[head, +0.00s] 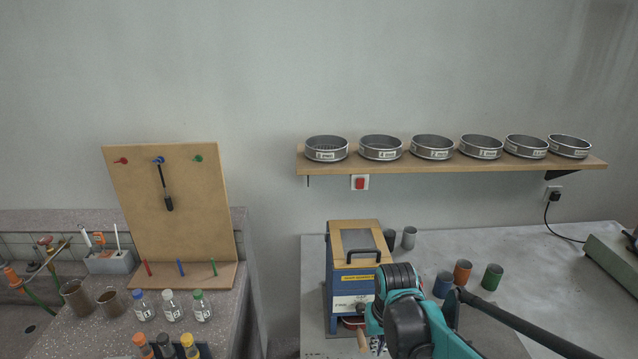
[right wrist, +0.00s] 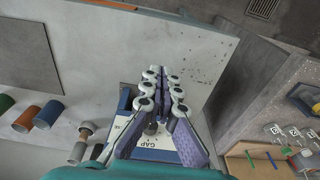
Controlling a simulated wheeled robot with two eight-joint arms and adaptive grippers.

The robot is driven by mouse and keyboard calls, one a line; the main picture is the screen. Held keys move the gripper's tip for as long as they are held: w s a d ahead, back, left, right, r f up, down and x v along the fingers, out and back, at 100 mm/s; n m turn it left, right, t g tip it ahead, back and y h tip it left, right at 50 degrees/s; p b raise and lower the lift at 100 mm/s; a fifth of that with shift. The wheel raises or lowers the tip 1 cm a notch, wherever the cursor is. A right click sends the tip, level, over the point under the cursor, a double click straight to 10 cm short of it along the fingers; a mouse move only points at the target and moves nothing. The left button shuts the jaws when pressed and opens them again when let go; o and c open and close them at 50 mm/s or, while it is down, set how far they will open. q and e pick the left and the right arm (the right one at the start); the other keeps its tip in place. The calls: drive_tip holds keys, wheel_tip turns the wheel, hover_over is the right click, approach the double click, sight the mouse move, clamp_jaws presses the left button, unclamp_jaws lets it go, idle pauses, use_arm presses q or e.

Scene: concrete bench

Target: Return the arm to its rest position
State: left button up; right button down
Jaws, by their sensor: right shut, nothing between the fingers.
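My right arm (head: 425,330) comes in from the lower right in the head view. Its teal and black wrist stands in front of the blue and yellow box-shaped machine (head: 340,255) and covers part of it. In the right wrist view my right gripper (right wrist: 156,72) has its fingers together and holds nothing. Part of the machine, with a "GAP" label (right wrist: 150,143), shows below and behind the fingers. In the head view the fingers are hidden by the wrist. My left gripper is not in view.
Blue, orange and green cups (head: 463,272) stand right of the machine. A wall shelf (head: 450,167) holds several sieves. A pegboard (head: 172,215) and capped bottles (head: 171,306) are on the left bench, across a gap. A grey device (head: 612,262) sits far right.

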drive_tip(key=s+d+r+t, duration=0.1)
drive_tip(key=s+r+t, duration=0.1)
drive_tip(key=s, duration=0.4)
drive_tip(key=s+d+r+t, duration=0.2)
drive_tip(key=s+t, duration=0.2)
drive_tip(key=s, duration=0.2)
drive_tip(key=shift+s+d+b, duration=0.2)
drive_tip(key=shift+s+b, duration=0.15)
drive_tip(key=shift+s, duration=0.05)
drive_tip(key=shift+f, duration=0.1)
